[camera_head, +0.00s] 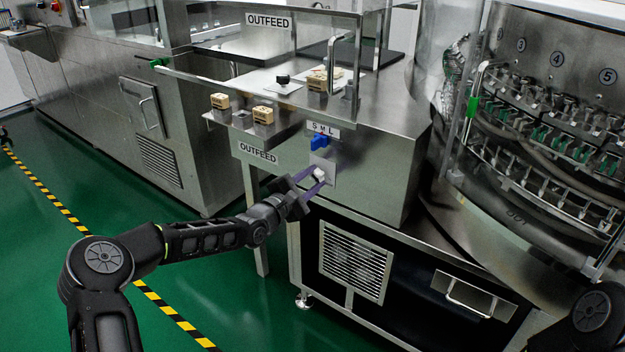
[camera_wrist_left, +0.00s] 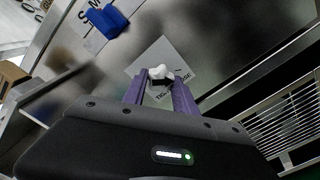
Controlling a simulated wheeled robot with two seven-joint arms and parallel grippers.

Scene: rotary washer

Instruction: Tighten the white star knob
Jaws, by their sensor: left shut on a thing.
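The white star knob (camera_head: 320,174) sits on a light square plate (camera_head: 329,163) on the steel cabinet's front, below a blue knob. My left gripper (camera_head: 311,182) reaches it from the left, with its purple fingers on either side of the knob. In the left wrist view the white knob (camera_wrist_left: 160,74) shows between the tips of the purple fingers, and the gripper (camera_wrist_left: 160,84) is shut on it. The printing on the plate (camera_wrist_left: 180,59) is partly hidden by the fingers. My right gripper is not in view.
The blue knob (camera_head: 319,143) is just above, under an "S M L" label (camera_head: 323,129). A vent grille (camera_head: 354,262) is below. The green floor left of the cabinet is clear.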

